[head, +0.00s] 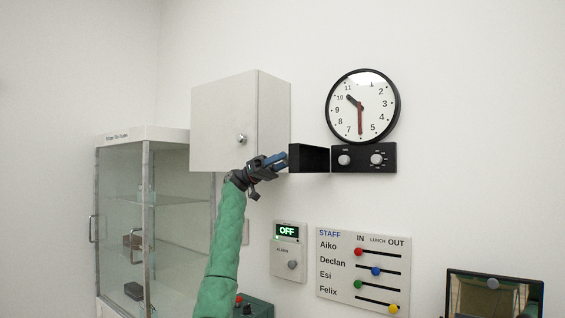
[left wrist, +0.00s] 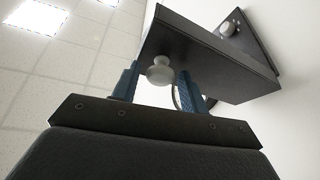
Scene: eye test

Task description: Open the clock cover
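The round clock (head: 362,106) with a white face and black rim hangs on the wall. Under it is a black control box (head: 364,158) with pale knobs. Its black cover (head: 309,158) stands swung out at the left end, leaving the knobs exposed. In the left wrist view the cover (left wrist: 205,62) carries a pale round knob (left wrist: 159,70). My left gripper (head: 280,161) is at the cover's left edge. Its blue fingers are apart, one on each side of the knob, with a gap visible. My right gripper is not in view.
A white wall cabinet (head: 225,120) is close behind my left gripper. A glass display case (head: 120,220) stands at left. Below are an OFF switch panel (head: 289,252), a staff slider board (head: 362,272) and a dark framed panel (head: 470,292).

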